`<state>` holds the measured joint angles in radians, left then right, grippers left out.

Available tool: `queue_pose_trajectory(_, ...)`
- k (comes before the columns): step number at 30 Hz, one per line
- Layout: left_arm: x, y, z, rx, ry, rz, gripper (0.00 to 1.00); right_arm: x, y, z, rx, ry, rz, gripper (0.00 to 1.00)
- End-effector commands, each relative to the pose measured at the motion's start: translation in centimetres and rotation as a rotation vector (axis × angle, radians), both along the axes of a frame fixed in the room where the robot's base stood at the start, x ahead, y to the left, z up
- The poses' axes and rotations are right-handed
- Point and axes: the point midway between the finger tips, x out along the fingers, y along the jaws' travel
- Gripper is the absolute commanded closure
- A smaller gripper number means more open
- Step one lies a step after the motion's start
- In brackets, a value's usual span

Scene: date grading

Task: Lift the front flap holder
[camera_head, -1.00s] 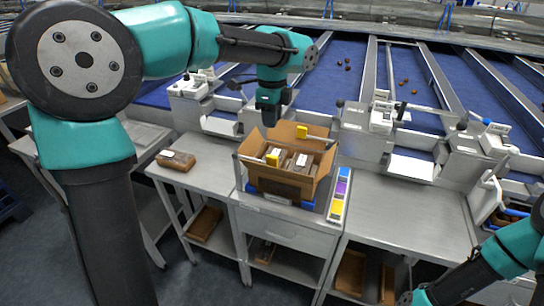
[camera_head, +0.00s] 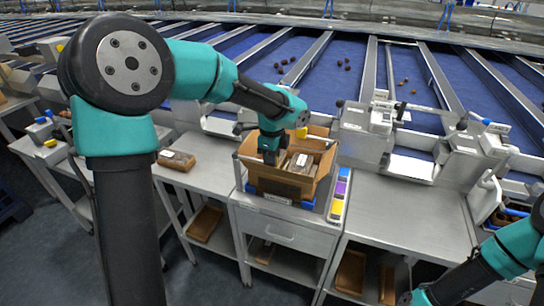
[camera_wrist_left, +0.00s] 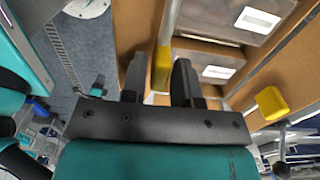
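An open cardboard box (camera_head: 285,187) stands on the middle metal table and holds several packs. The front flap holder, a yellow block, shows between the fingers in the left wrist view (camera_wrist_left: 162,68); in the head view my gripper hides it. A second yellow flap holder (camera_head: 302,132) sits on the box's back flap, also seen in the wrist view (camera_wrist_left: 271,102). My left gripper (camera_head: 270,158) points down at the box's front left. Its fingers (camera_wrist_left: 159,82) are apart, one on each side of the front holder, with no clear grip seen. My right gripper is out of view.
A brown pack (camera_head: 176,160) lies on the left table. A strip of coloured labels (camera_head: 340,193) lies right of the box. Weighing machines (camera_head: 365,130) stand behind. The right table top (camera_head: 400,205) is clear.

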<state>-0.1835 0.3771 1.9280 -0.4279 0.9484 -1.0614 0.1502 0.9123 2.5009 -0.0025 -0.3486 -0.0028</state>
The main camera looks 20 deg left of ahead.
Motion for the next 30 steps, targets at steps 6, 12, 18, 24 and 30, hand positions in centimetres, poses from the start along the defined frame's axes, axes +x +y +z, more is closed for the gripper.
queue_pose_trajectory(6,0.00,0.00,0.00,0.000,0.000,0.000,0.72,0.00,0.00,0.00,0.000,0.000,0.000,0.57)
queue_pose_trajectory(12,0.00,-0.01,0.03,0.000,0.000,0.000,0.92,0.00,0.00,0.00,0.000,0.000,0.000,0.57)
queue_pose_trajectory(18,0.00,-0.01,0.04,0.000,0.000,0.000,1.00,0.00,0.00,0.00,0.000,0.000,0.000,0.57)
queue_pose_trajectory(24,0.00,-0.01,0.06,0.000,0.000,-0.001,1.00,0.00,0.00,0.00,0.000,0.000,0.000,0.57)
queue_pose_trajectory(30,0.20,-0.40,0.23,-0.012,-0.002,-0.009,1.00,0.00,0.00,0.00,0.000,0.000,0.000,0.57)
